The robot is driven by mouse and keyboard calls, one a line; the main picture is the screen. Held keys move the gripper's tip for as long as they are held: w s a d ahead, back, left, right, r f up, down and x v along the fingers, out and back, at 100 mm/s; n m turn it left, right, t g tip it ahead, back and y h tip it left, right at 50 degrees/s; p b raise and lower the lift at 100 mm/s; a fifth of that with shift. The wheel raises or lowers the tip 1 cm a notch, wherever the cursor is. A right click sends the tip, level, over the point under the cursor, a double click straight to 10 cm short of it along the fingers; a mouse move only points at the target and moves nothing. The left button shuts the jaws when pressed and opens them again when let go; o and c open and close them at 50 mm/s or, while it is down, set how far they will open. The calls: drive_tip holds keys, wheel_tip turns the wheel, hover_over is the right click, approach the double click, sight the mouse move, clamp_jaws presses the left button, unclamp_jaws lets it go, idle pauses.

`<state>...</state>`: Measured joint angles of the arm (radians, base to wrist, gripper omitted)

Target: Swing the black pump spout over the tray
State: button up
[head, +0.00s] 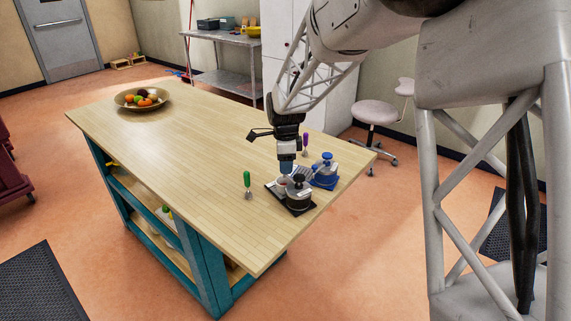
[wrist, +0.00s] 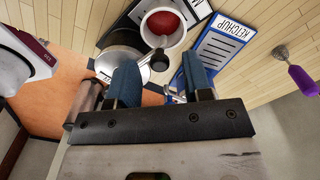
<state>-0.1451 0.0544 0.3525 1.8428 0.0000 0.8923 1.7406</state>
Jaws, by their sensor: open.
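The black pump (head: 298,193) is a squat grey-and-black dispenser on a black tray (head: 301,211) near the table's right end. In the wrist view its rounded metal body (wrist: 120,58) is partly hidden by a finger. A black knob-like part (wrist: 159,60), probably the spout end, shows between my fingertips in the picture; I cannot tell its depth. A white cup (wrist: 146,28) with red contents stands beside the pump. My gripper (head: 286,170) points down just above the cup and pump, open, with blue fingertips. Nothing is visibly held.
A blue pump (head: 324,168) on a blue tray stands close behind. In the wrist view a blue-edged "KETCHUP" label (wrist: 215,50) lies beside the cup. A green-handled tool (head: 247,181) and a purple-handled tool (head: 305,142) are near. A fruit bowl (head: 141,99) sits far left; the table's middle is clear.

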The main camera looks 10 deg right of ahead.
drive_tip(key=shift+r, duration=3.7)
drive_tip(key=shift+s+d+r, duration=0.1)
drive_tip(key=shift+s+r, duration=0.05)
drive_tip(key=shift+s, duration=0.15)
drive_tip(key=s+d+r+n+t, duration=0.1)
drive_tip(key=s+d+n, duration=0.2)
drive_tip(key=s, duration=1)
drive_tip(key=s+d+r+n, duration=0.1)
drive_tip(key=s+d+n, duration=0.3)
drive_tip(key=s+n, duration=0.5)
drive_tip(key=s+d+r+n+t, duration=0.1)
drive_tip(key=s+n, duration=0.5)
drive_tip(key=s, duration=1.2)
drive_tip(key=shift+s+d+r+t, duration=0.3)
drive_tip(key=shift+d+r, duration=0.25)
drive_tip(key=shift+d, duration=0.7)
drive_tip(key=shift+w, duration=0.1)
drive_tip(key=shift+c, duration=0.4)
